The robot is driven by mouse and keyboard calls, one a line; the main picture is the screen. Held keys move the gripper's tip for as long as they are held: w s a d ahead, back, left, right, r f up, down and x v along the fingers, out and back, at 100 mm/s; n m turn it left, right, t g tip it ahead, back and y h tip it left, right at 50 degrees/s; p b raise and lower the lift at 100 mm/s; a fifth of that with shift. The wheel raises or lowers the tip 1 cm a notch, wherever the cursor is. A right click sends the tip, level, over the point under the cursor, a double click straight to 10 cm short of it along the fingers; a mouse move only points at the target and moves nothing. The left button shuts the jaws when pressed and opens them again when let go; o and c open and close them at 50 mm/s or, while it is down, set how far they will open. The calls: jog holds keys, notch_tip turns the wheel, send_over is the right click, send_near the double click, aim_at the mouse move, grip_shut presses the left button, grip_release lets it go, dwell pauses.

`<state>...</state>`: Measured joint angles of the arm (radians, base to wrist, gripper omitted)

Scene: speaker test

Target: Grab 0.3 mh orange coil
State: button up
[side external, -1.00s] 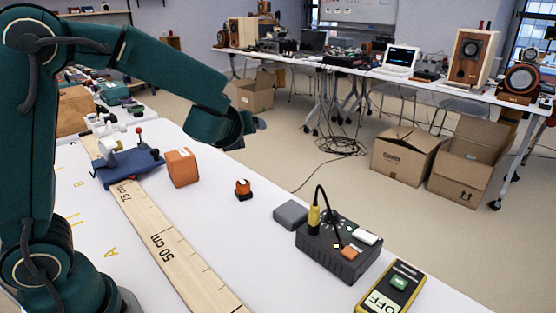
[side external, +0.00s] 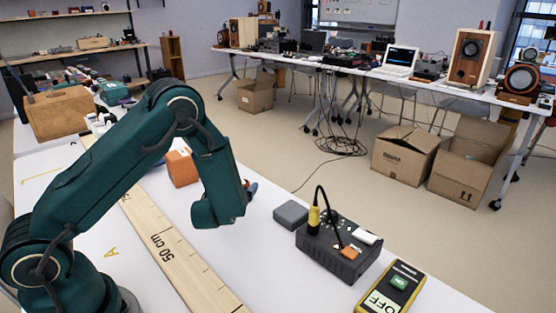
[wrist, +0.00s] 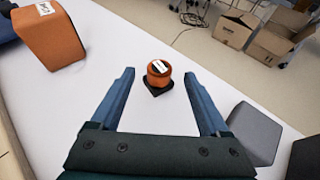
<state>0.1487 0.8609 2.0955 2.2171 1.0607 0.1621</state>
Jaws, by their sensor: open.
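The small orange coil (wrist: 158,75) stands on a black base on the white table in the wrist view, with a white label on top whose print is too small to read. My gripper (wrist: 159,78) is open, its two blue fingers on either side of the coil's line, with the coil between and slightly beyond the fingertips. Nothing is held. In the side view my gripper (side external: 250,189) is mostly behind my wrist, and the coil is hidden there.
A larger orange block (side external: 181,168) lies to the left, near the wooden ruler (side external: 165,240). A grey block (side external: 291,214), a black box with a yellow plug (side external: 340,248) and a yellow meter (side external: 392,288) stand to the right. The table edge runs close beyond the coil.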

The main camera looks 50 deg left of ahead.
jog(key=shift+f, duration=0.8)
jog(key=shift+x, duration=2.55)
grip_shut()
